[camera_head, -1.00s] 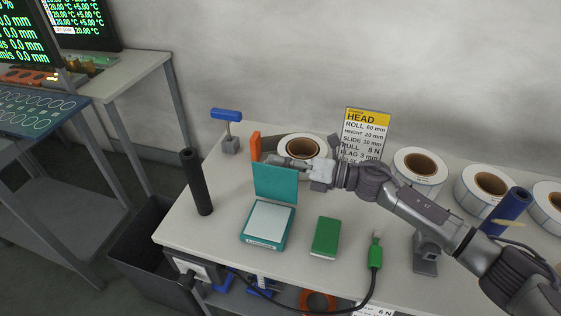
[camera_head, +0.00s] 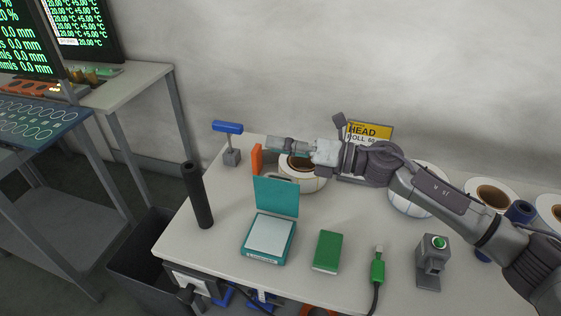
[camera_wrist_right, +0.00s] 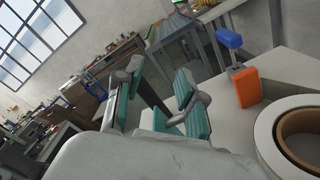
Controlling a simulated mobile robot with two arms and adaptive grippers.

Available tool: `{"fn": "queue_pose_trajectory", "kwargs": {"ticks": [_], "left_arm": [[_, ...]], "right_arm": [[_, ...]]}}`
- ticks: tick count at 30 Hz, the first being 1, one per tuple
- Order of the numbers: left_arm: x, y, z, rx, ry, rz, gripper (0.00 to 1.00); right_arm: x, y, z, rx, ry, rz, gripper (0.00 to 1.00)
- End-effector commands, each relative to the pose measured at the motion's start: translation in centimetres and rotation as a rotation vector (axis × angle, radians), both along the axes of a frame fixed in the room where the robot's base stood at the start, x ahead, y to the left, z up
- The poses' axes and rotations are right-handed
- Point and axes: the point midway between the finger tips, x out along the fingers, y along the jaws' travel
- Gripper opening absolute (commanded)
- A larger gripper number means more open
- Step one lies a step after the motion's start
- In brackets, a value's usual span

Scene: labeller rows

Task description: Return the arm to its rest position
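My right arm reaches in from the right in the head view, above the back of the table (camera_head: 205,245). Its gripper (camera_head: 275,145) points left, over a white label roll (camera_head: 313,184) and close to an orange block (camera_head: 256,158). In the right wrist view the gripper's two teal-padded fingers (camera_wrist_right: 160,92) stand apart with nothing between them. That view also shows the orange block (camera_wrist_right: 246,87) and the roll (camera_wrist_right: 262,136) to the right of the fingers. My left gripper is in neither view.
A teal open-lidded box (camera_head: 268,238), a green block (camera_head: 327,251), a black cylinder (camera_head: 198,197) and a blue-topped post (camera_head: 228,128) stand on the table. More rolls (camera_head: 493,193) line the back right. A grey button box (camera_head: 431,262) stands below my arm.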

Motion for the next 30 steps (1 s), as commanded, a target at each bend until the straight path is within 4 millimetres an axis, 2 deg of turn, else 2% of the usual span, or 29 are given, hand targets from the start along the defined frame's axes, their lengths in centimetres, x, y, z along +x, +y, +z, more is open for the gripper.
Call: {"fn": "queue_pose_trajectory", "kwargs": {"ticks": [4,14,17,24,30], "left_arm": [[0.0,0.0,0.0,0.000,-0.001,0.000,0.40],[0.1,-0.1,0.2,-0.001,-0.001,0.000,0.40],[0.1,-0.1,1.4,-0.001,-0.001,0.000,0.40],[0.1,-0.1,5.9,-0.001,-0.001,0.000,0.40],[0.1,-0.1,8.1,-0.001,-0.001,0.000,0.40]], "right_arm": [[0.0,0.0,1.0,-0.001,0.000,0.001,0.39],[0.0,0.0,1.3,0.000,0.001,0.001,0.39],[0.0,0.0,2.6,0.000,0.000,0.000,0.39],[0.0,0.0,7.0,0.000,0.001,0.001,0.39],[0.0,0.0,9.1,0.000,0.001,0.001,0.39]]}}
